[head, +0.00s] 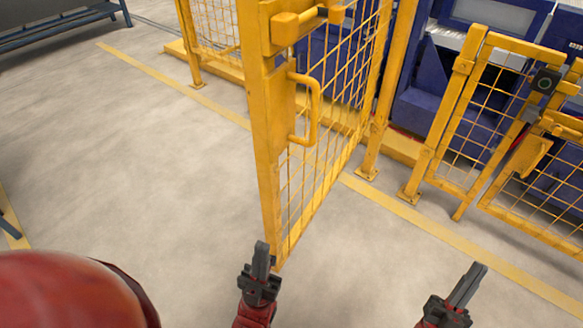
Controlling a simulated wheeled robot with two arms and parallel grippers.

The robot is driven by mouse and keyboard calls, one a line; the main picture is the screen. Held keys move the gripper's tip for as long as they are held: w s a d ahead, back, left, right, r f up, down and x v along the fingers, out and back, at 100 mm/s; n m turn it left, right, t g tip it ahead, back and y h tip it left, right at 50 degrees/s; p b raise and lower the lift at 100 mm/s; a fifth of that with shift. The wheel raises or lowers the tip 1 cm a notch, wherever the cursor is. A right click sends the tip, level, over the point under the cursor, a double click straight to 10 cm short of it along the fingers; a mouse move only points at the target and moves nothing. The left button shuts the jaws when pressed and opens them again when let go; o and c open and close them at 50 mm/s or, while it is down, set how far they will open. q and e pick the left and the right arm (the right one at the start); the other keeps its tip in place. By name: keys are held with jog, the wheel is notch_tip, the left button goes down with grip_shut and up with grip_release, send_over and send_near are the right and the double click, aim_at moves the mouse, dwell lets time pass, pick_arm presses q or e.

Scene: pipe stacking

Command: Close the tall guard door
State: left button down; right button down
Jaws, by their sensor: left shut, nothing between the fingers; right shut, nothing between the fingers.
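The tall guard door (262,160) is a yellow frame with wire mesh, standing swung open toward me in the middle of the head view. Its yellow handle (316,108) sits on the upper part of the door's near edge, below a yellow latch block (285,29). My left gripper (262,248) is shut and empty, in front of the door's lower near corner in the picture; I cannot tell whether it touches the door. My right gripper (481,268) is shut and empty, to the right of the door over the floor.
A yellow fence post (376,130) stands behind the door, with a gap to another post (440,120) on its right. A lower mesh gate (540,200) is at the right. Blue machines (425,110) stand behind the fence. The floor (150,170) left of the door is clear.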

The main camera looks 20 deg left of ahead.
jog(key=w+d+f+m+g+y+p, duration=0.1)
jog(key=w+d+f+m+g+p, duration=0.25)
jog(key=w+f+g, duration=0.2)
jog(key=w+d+f+m+g+p, duration=0.25)
jog(key=w+d+f+g, duration=0.2)
jog(key=w, duration=0.25)
notch_tip(320, 180, down, 2)
jog(key=w+a+g+y+p, duration=0.2)
jog(key=y, duration=0.1)
jog(key=n+g+y+p, duration=1.1)
jog(key=g+y+p, duration=0.15)
jog(key=y, duration=1.05)
send_near(277, 169)
jog(key=shift+g, duration=0.35)
jog(key=a, duration=0.2)
jog(key=w+a, duration=0.1)
jog(key=a, duration=0.3)
jog(key=shift+w+a+r, duration=0.15)
jog(key=shift+a+r, duration=0.05)
jog(key=shift+r, duration=0.1)
jog(key=shift+w+a, duration=0.1)
jog(key=shift+a, duration=0.05)
